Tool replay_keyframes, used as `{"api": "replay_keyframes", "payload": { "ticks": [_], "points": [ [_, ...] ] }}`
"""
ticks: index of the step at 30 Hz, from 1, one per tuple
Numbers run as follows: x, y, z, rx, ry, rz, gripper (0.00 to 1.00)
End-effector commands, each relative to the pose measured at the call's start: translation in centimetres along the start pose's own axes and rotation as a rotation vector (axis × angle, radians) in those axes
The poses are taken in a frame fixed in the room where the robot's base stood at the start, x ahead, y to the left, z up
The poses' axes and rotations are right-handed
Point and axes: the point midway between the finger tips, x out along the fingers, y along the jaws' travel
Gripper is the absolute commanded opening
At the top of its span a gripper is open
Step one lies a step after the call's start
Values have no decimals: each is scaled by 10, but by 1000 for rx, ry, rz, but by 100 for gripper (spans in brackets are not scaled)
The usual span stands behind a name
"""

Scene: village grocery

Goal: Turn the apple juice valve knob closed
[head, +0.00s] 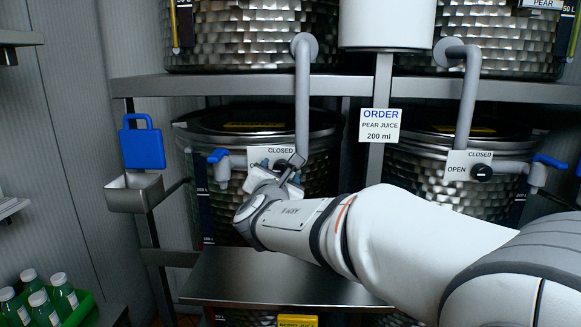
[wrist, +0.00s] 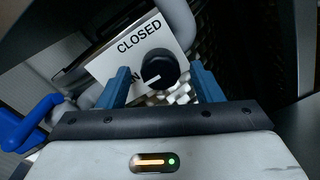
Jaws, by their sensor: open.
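A black valve knob (wrist: 159,69) sits on a white plate (wrist: 135,50) marked CLOSED in the wrist view. A second word ending in N is mostly hidden by the left finger. The knob's white line points down-left, towards that word. My gripper (wrist: 163,80) is open, its blue fingers on either side of the knob in the picture; contact cannot be told. In the head view my gripper (head: 283,178) is at the left lower tank's valve plate (head: 268,155) and covers part of it. No label naming apple juice is readable.
A second valve knob (head: 482,172) with a CLOSED/OPEN plate is on the right tank. An order sign (head: 380,125) reads pear juice, 200 ml. Blue-handled taps (head: 218,155), a metal tray (head: 135,192), a grey pipe (head: 302,100) and a steel shelf (head: 270,275) surround my gripper.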

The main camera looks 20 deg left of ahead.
Motion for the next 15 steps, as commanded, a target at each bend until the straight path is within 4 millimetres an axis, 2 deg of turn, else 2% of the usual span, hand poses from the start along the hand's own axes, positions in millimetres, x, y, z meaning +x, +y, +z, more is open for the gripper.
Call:
{"api": "replay_keyframes", "payload": {
  "ticks": [4, 12, 15],
  "points": [
    [11, 0, 1, 0, 0, -1, 59],
    [12, 0, 0, 1, 0, 0, 59],
    [12, 0, -1, 1, 1, 0, 53]
  ]
}}
